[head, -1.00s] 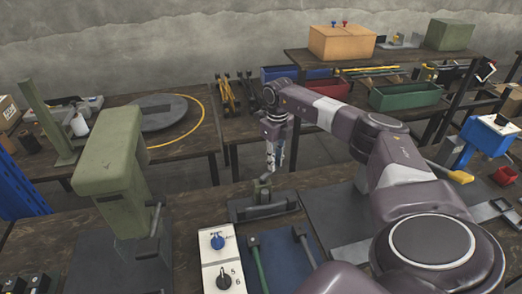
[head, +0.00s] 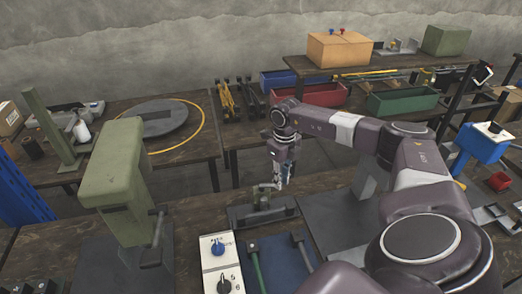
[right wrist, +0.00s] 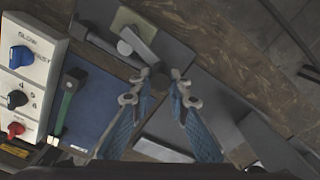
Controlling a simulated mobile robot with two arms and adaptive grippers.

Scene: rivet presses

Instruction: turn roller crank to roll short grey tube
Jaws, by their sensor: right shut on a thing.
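The roller device (head: 262,213) stands on the bench in the middle of the head view, a small green block on a dark base. In the right wrist view its green plate (right wrist: 133,22) and grey crank (right wrist: 143,54) show at the top. My right gripper (head: 280,184) reaches down beside the green block. In the right wrist view its two blue-padded fingers (right wrist: 160,76) close around the end of the crank. I cannot tell the short grey tube apart from the device's grey parts. My left gripper is not in view.
A green press (head: 122,180) stands left. Shelves with bins (head: 405,99) are behind. Grey plates lie to the right.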

